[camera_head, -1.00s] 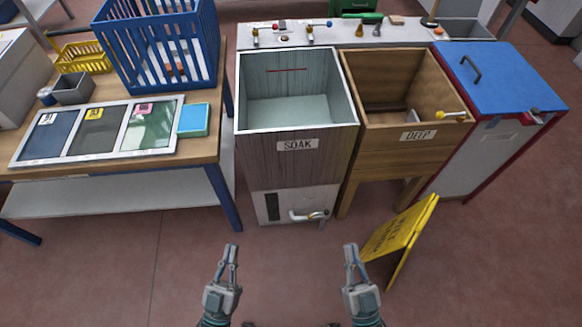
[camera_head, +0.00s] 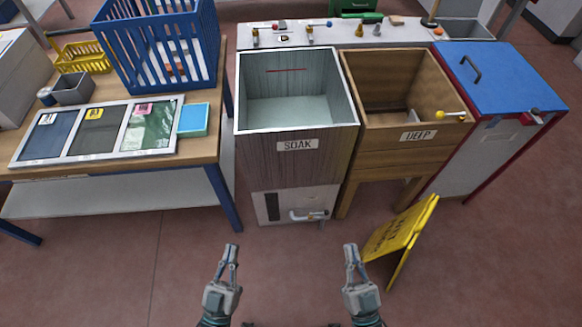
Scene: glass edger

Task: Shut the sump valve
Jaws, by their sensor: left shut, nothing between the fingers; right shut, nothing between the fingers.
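No label reading "sump" is legible, so I cannot tell which valve is meant. A pale lever valve (camera_head: 310,215) sits low on the front of the SOAK tank (camera_head: 297,170), its lever lying roughly level. A yellow-knobbed lever (camera_head: 450,115) sticks out at the front right rim of the wooden tank (camera_head: 400,158). My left gripper (camera_head: 231,247) and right gripper (camera_head: 350,247) are shut and empty, low in front of the SOAK tank, touching nothing.
A yellow folding floor sign (camera_head: 402,240) stands just beyond my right gripper, to its right. A workbench (camera_head: 205,150) with framed samples (camera_head: 95,130) and a blue basket (camera_head: 155,45) is at left. Open red floor (camera_head: 180,265) lies in front.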

